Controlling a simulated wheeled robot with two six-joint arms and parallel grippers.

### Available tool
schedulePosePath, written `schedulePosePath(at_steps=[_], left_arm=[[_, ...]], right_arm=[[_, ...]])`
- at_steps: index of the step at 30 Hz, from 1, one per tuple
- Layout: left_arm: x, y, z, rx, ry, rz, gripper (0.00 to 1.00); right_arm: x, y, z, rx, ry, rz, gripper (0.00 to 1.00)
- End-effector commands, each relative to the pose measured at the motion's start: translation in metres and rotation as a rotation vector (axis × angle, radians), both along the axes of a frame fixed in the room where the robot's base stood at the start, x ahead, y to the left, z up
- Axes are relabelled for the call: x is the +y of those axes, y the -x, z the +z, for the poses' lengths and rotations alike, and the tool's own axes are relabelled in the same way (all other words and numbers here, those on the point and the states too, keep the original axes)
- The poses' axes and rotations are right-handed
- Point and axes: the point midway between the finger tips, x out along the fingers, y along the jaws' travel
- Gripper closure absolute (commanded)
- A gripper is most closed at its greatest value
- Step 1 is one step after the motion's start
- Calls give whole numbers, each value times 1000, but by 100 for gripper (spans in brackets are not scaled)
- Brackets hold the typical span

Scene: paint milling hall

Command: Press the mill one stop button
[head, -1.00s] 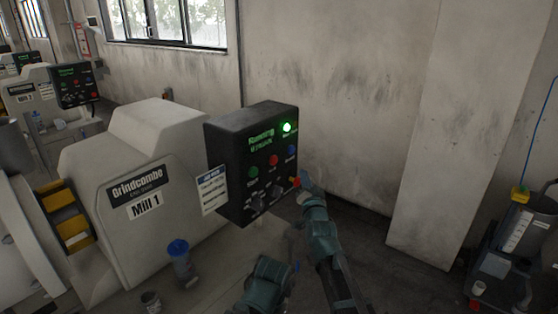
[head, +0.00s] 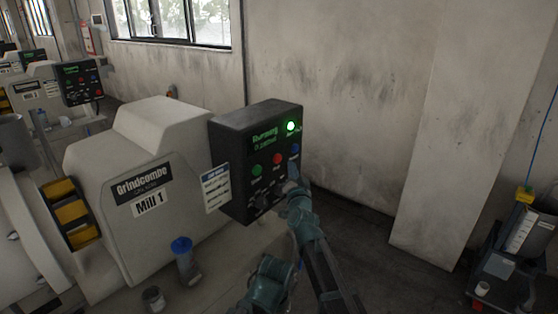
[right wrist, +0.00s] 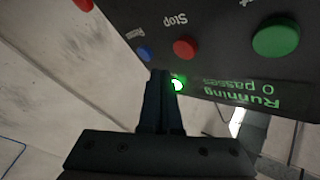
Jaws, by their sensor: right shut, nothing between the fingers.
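The Mill 1 control box (head: 232,142) is black, with a lit green lamp and green "Running" text. Its red stop button (head: 277,159) sits between a green start button (head: 257,170) and a blue reset button (head: 294,149). In the right wrist view the panel is upside down, with the "Stop" label beside the red button (right wrist: 185,47). My right gripper (head: 292,180) is shut and empty at the panel's lower right, below the blue button. Its fingertips (right wrist: 162,74) appear apart from the red button; exact depth is unclear. My left gripper is not in view.
The pale mill housing (head: 150,215) stands left of the box, with a notice card (head: 215,188) between them. A wall pillar (head: 455,130) and a cart (head: 505,262) are right.

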Motion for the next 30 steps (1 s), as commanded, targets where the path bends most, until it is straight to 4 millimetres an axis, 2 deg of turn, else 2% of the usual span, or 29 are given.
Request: schedulePosePath(at_steps=[3,9,30], left_arm=[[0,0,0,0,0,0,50],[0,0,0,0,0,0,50],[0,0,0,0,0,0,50]], right_arm=[[10,-8,0,0,-1,1,100],[18,-13,0,-1,0,-1,100],[19,-14,0,0,0,0,100]])
